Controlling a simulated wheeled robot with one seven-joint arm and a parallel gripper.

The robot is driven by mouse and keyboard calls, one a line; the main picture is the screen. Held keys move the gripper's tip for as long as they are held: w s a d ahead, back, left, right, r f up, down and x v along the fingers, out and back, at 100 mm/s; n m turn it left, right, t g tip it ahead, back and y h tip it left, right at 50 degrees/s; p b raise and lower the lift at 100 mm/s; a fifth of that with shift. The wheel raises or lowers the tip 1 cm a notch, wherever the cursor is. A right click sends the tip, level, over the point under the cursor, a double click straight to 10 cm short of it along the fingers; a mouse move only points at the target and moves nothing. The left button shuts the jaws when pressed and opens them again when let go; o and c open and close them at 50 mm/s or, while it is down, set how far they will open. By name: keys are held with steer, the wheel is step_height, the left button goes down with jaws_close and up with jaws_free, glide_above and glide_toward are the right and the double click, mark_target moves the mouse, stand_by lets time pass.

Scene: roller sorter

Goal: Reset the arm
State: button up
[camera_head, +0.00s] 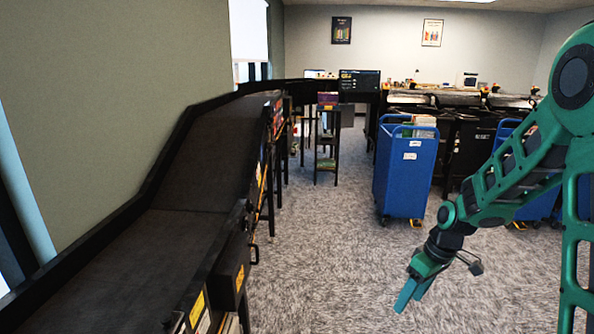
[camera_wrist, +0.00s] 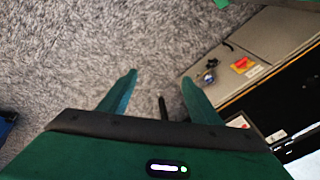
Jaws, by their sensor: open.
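My green arm reaches in from the right side of the head view and bends down toward the left. My gripper (camera_head: 408,296) hangs at its end, pointing down over the carpet, to the right of the black conveyor. A thin dark object, which I cannot make out, shows between the fingers.
A black conveyor (camera_head: 160,220) runs along the left wall. A blue cart (camera_head: 405,175) stands ahead, with black sorting units (camera_head: 468,140) behind it. A small shelf (camera_head: 327,150) stands farther back. Grey carpet (camera_head: 330,250) lies clear in the middle. A panel edge (camera_wrist: 245,75) is at the wrist view's right.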

steer(key=s+d+r+m+h, duration=0.1)
steer(key=s+d+r+m, duration=0.25)
steer(key=s+r, duration=0.2)
steer(key=s+d+r+m+h, duration=0.1)
steer(key=s+d+r+m, duration=0.1)
steer(key=s+d+r, duration=0.3)
steer(key=s+d+r+m, duration=0.1)
steer(key=s+m, duration=0.2)
steer(key=s, duration=0.6)
steer(key=s+d+r+m, duration=0.1)
steer(key=s+m, duration=0.3)
steer(key=s, duration=0.5)
steer(key=shift+s+d+r+g, duration=0.3)
steer(key=shift+d+r, duration=0.05)
steer(key=shift+r, duration=0.35)
